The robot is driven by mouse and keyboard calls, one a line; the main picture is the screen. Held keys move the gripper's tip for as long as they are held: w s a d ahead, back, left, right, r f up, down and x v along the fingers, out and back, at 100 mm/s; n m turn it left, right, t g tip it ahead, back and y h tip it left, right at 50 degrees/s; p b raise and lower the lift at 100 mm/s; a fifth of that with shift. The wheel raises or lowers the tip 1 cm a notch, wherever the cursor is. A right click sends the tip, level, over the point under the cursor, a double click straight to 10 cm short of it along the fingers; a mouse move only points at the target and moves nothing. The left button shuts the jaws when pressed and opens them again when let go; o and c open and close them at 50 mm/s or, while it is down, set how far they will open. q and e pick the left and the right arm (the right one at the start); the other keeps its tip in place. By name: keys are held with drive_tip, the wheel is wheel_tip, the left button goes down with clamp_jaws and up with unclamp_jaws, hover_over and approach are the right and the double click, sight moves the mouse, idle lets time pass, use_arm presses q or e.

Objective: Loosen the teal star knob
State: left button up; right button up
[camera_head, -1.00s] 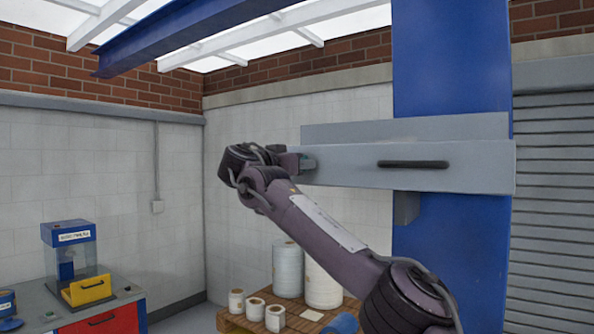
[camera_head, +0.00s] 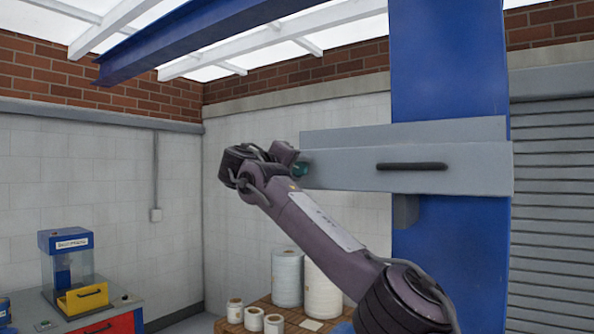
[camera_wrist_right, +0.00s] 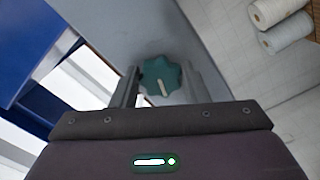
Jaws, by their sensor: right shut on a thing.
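The teal star knob (camera_head: 300,170) sticks out from the left end of the grey horizontal beam (camera_head: 345,168). In the right wrist view the knob (camera_wrist_right: 160,74) shows face-on with a pale line mark on it. My right gripper (camera_wrist_right: 163,84) has one finger on each side of the knob and is shut on it. In the head view my right gripper (camera_head: 297,166) is at the knob, and its wrist partly hides the fingers. My left gripper is in neither view.
The grey beam with a dark handle (camera_head: 412,166) crosses a blue column (camera_head: 450,60). Below, a wooden pallet (camera_head: 262,325) carries several white rolls (camera_head: 287,277). A bench with a blue and yellow machine (camera_head: 70,270) stands at the lower left. The space left of my wrist is clear.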

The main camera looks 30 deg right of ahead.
drive_tip(key=shift+r+n, duration=0.15)
drive_tip(key=shift+n, duration=2.05)
drive_tip(key=shift+a, duration=0.1)
drive_tip(key=o, duration=1)
drive_tip(key=shift+a, duration=0.1)
